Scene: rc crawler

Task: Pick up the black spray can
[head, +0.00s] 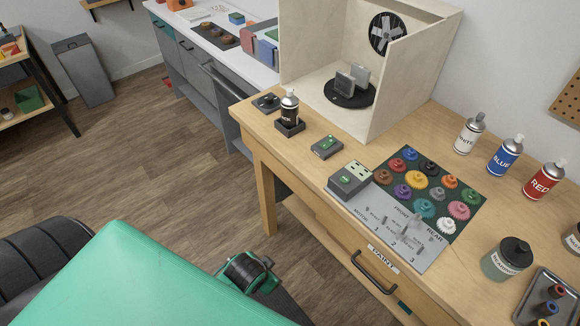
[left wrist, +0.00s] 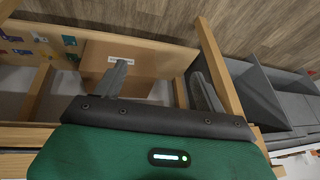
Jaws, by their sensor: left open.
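The black spray can (head: 289,109) stands upright in a small dark holder (head: 290,127) near the left edge of the wooden workbench (head: 270,97) in the head view. It has a white and grey top. My left gripper (left wrist: 161,70) shows in the left wrist view, with its two fingers apart and nothing between them. The can does not show in the left wrist view. In the head view, green and black parts of my own arm fill the lower left. My right gripper is not in view.
A pale spray booth (head: 350,50) stands behind the can. A small dark box (head: 327,147) lies to its right. White (head: 468,136), blue (head: 505,156) and red (head: 543,180) spray cans stand further right. A paint panel (head: 410,190) lies on the bench. The floor left of the bench is open.

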